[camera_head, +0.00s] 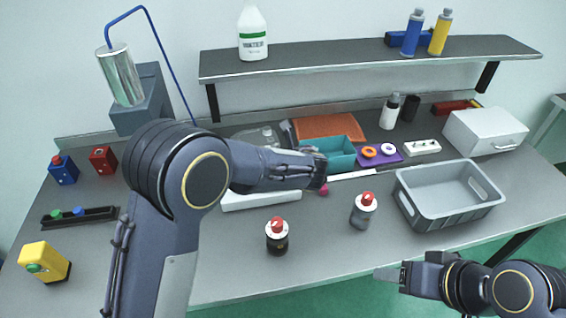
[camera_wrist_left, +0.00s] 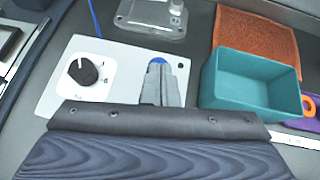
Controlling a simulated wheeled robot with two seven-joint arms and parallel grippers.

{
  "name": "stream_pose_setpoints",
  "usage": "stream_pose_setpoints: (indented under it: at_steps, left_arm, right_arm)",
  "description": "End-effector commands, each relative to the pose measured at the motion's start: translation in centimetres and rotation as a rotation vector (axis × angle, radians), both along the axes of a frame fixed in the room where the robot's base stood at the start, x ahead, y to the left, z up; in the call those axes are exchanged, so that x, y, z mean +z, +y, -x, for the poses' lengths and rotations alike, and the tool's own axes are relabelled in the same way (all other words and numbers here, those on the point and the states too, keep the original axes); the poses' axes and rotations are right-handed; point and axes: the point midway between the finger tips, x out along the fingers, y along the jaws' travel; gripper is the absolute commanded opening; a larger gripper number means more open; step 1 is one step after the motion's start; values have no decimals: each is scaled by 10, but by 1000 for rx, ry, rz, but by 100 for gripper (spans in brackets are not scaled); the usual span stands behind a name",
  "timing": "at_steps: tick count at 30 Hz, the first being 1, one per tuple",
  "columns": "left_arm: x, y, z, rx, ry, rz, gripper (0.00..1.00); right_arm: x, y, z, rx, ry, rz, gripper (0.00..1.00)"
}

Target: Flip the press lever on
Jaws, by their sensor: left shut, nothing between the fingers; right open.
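A white panel (camera_wrist_left: 60,72) with a black rotary knob (camera_wrist_left: 82,71) lies on the bench in the left wrist view. The panel also shows in the head view (camera_head: 262,201), partly hidden by my left arm. My left gripper (camera_wrist_left: 166,82) is shut and empty over the panel, right of the knob. A small blue piece (camera_wrist_left: 157,61) shows at its fingertips; I cannot tell whether it is the lever or whether they touch. In the head view my left gripper (camera_head: 318,176) points right. My right gripper (camera_head: 390,274) is open and empty by the bench's front edge.
A teal bin (camera_wrist_left: 250,85) and an orange mat (camera_wrist_left: 258,40) lie beside the panel. Two red-capped bottles (camera_head: 277,238) (camera_head: 363,211) stand in front. A grey crate (camera_head: 450,214) is at the right. A grey machine with a metal cylinder (camera_head: 121,76) stands back left.

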Motion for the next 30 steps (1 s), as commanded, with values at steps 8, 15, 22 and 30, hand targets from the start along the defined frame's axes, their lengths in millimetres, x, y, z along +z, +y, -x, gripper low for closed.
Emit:
stream_pose_setpoints:
  at_steps: [8, 15, 22, 30]
  left_arm:
    - [1, 1, -6, 0, 1, 0, 0]
    - [8, 1, -6, 0, 0, 0, 0]
    - [18, 1, -6, 0, 0, 0, 0]
    - [18, 1, -6, 0, 0, 0, 0]
  right_arm:
    - [0, 0, 0, 0, 0, 0, 55]
    - [6, 0, 0, 0, 0, 0, 55]
    - [13, 0, 0, 0, 0, 0, 55]
    - [12, 0, 0, 0, 0, 0, 55]
